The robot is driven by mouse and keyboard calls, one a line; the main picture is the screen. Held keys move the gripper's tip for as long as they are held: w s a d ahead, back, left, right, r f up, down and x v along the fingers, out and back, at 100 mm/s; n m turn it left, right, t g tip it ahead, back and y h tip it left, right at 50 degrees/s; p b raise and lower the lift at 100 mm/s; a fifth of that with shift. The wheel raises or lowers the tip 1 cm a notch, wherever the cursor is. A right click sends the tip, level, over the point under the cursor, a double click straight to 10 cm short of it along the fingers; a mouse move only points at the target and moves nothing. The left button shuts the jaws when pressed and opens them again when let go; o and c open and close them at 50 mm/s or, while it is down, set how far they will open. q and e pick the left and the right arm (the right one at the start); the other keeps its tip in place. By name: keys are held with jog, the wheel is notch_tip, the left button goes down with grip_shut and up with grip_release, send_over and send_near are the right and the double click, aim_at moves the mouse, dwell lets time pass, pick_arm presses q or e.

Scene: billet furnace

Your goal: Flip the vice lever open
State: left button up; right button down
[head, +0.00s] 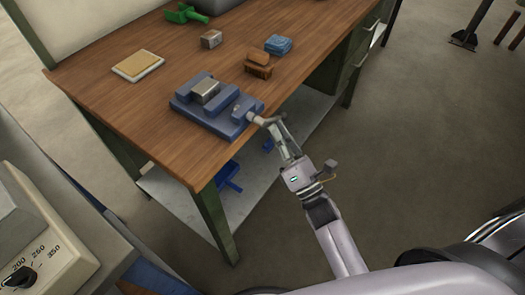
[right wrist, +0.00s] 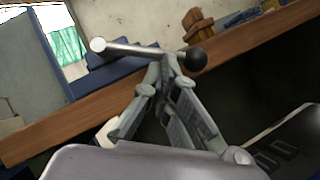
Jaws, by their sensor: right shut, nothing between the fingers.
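The blue vice (head: 221,118) sits near the front edge of the wooden bench, with a grey metal block (head: 205,90) between its raised parts. Its blue body also shows in the right wrist view (right wrist: 108,74). The vice lever (right wrist: 132,48) is a metal rod with a pale end at left and a black ball knob (right wrist: 196,59) at right. My right gripper (head: 270,121) is at the lever side of the vice, past the bench edge. In the right wrist view its fingertips (right wrist: 168,64) meet just below the rod, beside the knob; contact is unclear. My left gripper is out of view.
The wooden bench (head: 120,90) also holds a yellowish pad (head: 138,65), a small grey block (head: 211,39), a brown wooden piece (head: 258,65), a blue stack (head: 278,44) and a green item (head: 186,14). A control box with a dial (head: 20,277) stands at lower left.

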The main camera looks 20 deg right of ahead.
jog(key=shift+w+d+r, duration=0.4)
jog(key=shift+d+r, duration=0.1)
jog(key=shift+d, duration=0.05)
jog(key=shift+w+d+r, duration=0.35)
jog(key=shift+r, duration=0.25)
dwell(1.9)
jog(key=shift+f, duration=0.1)
dwell(0.9)
jog(key=v, duration=1.2)
